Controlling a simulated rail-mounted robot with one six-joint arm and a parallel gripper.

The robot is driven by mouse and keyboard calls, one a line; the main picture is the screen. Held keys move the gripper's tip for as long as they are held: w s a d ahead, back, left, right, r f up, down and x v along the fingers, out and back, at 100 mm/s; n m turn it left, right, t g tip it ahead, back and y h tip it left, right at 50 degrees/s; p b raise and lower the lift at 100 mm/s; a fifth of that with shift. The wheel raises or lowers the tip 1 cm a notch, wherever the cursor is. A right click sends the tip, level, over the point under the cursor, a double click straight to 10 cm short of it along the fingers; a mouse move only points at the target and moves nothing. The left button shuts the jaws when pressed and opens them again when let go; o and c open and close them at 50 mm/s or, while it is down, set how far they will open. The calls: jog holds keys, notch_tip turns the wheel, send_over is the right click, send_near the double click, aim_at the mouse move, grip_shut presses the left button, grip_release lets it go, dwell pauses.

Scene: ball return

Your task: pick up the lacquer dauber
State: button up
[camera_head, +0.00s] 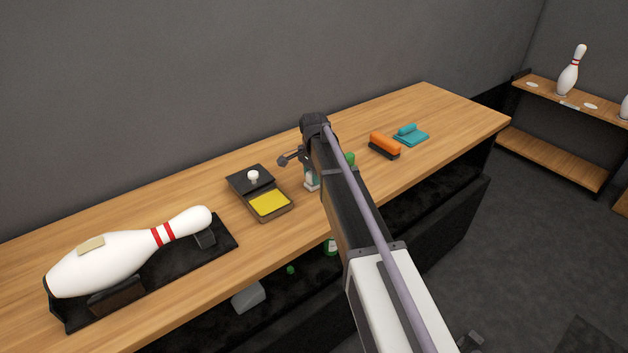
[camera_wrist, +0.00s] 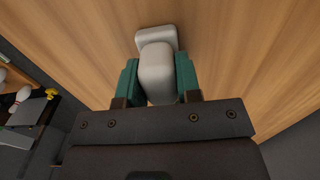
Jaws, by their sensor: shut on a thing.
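My gripper (camera_wrist: 157,82) shows in the wrist view with its two teal-padded fingers shut on a pale grey piece, which I take to be the lacquer dauber (camera_wrist: 155,66). It has a rounded block handle between the fingers and a wider end beyond them, over the wooden bench top. I cannot tell whether that end touches the wood. In the head view my arm hides most of the gripper and the dauber; a small pale part and bits of green show beside the arm.
On the bench (camera_head: 442,107) are a bowling pin (camera_head: 107,262) lying in a black cradle, a dark case (camera_head: 251,181) with a yellow pad, an orange brush (camera_head: 384,145) and a teal piece (camera_head: 410,136). A shelf (camera_head: 548,160) with pins stands at right. The bench's far right end is clear.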

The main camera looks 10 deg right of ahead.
jog(key=shift+c, duration=1.2)
notch_tip(320, 180, up, 10)
jog(key=p, duration=1)
jog(key=shift+r, duration=0.15)
jog(key=o, duration=0.3)
jog(key=shift+c, duration=1.1)
jog(key=shift+f, duration=0.2)
